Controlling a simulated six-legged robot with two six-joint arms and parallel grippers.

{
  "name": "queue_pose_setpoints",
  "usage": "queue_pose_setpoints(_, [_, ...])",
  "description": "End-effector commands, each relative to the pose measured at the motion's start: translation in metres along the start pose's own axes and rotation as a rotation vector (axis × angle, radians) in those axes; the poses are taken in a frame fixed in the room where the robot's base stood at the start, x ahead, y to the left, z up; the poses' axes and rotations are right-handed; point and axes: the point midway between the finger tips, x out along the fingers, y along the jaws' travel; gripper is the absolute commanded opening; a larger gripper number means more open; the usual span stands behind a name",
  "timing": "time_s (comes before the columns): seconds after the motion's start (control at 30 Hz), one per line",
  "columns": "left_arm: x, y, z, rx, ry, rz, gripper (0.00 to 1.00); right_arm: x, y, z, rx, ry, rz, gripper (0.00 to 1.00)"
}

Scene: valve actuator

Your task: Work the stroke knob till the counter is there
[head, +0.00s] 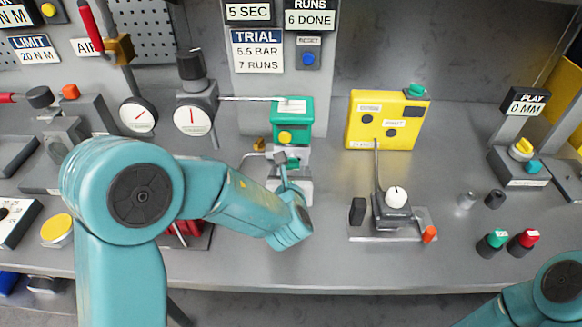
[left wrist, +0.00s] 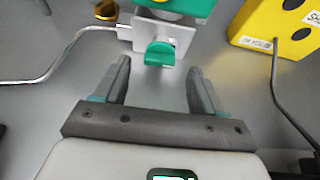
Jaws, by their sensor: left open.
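The valve actuator has a green housing (head: 292,118) with a yellow button, above a light grey block (left wrist: 165,35). A green knob (left wrist: 160,53) sticks out of the block's front in the left wrist view. I take it for the stroke knob, but no label on it shows. My left gripper (head: 284,160) is in front of the actuator. In the left wrist view its fingers (left wrist: 158,70) are open and empty, with the knob just ahead between their tips. The counter (head: 310,17) reads "6 DONE" under "RUNS". The trial card (head: 257,50) reads "5.5 BAR, 7 RUNS".
A yellow box (head: 387,122) stands right of the actuator, with a cable to a white-dial unit (head: 396,197). Two round gauges (head: 194,117) stand left. A reset button (head: 308,58) is on the panel. Green and red knobs (head: 524,240) are at the right.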

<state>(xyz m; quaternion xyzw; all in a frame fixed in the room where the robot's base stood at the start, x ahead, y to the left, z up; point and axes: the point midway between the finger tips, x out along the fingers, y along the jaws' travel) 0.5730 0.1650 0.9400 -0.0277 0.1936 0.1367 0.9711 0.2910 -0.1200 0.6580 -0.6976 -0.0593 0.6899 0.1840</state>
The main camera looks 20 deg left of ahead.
Motion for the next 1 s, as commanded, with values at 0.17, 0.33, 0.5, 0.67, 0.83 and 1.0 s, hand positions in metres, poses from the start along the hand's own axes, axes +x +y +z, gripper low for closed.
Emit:
queue_pose_setpoints(0.17, [0.023, 0.000, 0.001, 0.000, 0.000, 0.000, 0.70, -0.003, -0.001, 0.000, 0.000, 0.000, 0.000, 0.43])
queue_pose_setpoints(0.33, [0.030, 0.000, 0.001, 0.000, 0.000, 0.000, 0.70, -0.004, -0.001, 0.000, 0.000, 0.000, 0.000, 0.43])
queue_pose_setpoints(0.5, [0.029, 0.000, 0.001, 0.000, 0.000, 0.000, 0.70, -0.003, -0.001, 0.000, 0.000, 0.000, 0.000, 0.43])
queue_pose_setpoints(0.67, [0.029, 0.000, 0.001, 0.000, 0.000, 0.000, 0.25, -0.003, -0.001, 0.000, 0.000, 0.000, 0.000, 0.43])
queue_pose_setpoints(0.83, [0.029, 0.000, 0.001, -0.002, 0.000, -0.001, 0.14, -0.003, -0.001, 0.000, 0.000, 0.000, 0.000, 0.43])
queue_pose_setpoints(1.0, [0.031, 0.000, -0.003, -0.029, -0.002, -0.012, 0.14, 0.010, 0.004, 0.000, 0.000, 0.000, 0.000, 0.43])
